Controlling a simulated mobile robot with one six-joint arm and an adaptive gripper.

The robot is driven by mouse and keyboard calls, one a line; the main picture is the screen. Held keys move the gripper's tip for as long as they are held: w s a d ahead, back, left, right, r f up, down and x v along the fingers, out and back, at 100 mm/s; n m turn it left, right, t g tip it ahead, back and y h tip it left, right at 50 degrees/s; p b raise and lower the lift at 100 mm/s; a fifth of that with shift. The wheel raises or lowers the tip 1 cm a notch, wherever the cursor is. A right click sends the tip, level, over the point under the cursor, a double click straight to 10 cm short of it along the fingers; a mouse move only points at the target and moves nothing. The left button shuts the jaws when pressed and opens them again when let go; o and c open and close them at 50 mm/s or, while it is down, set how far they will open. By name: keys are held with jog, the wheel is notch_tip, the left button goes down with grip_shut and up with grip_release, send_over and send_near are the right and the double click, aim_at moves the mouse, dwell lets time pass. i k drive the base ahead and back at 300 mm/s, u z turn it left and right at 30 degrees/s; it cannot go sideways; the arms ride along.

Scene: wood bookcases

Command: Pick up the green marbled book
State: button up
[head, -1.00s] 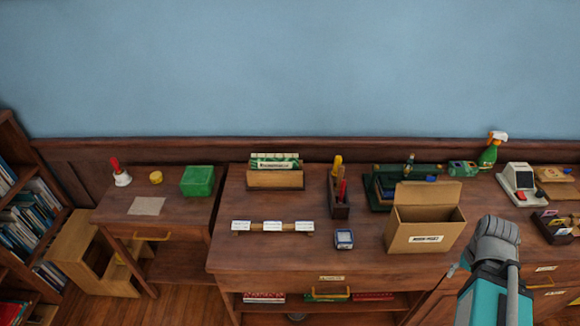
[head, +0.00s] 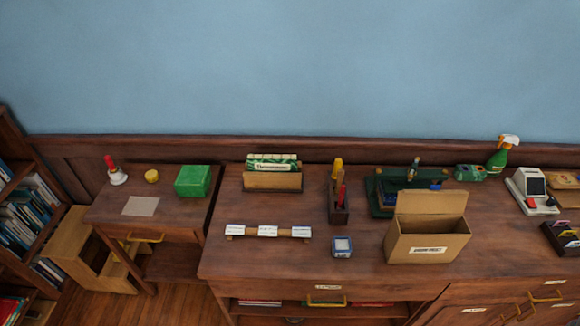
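Green-and-white patterned book-like items (head: 273,164) with a pale label stand upright in a wooden holder (head: 272,182) on the large desk. I cannot tell for sure whether one is the green marbled book. A solid green block (head: 192,181) sits on the small desk to the left; its surface is too small to tell as marbled. Spines of books on the shelf under the large desk show only as thin strips. My gripper is not in view.
The large desk (head: 370,275) also carries an open cardboard box (head: 428,246), a pen holder (head: 338,215), a small blue-and-white box (head: 342,247) and a card rack (head: 267,232). A red-handled bell (head: 118,178) is on the small desk. A bookcase (head: 12,160) stands at left.

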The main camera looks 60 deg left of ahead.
aim_at(256, 162)
jog(key=z, duration=1.1)
jog(key=k, duration=2)
jog(key=u, duration=1.05)
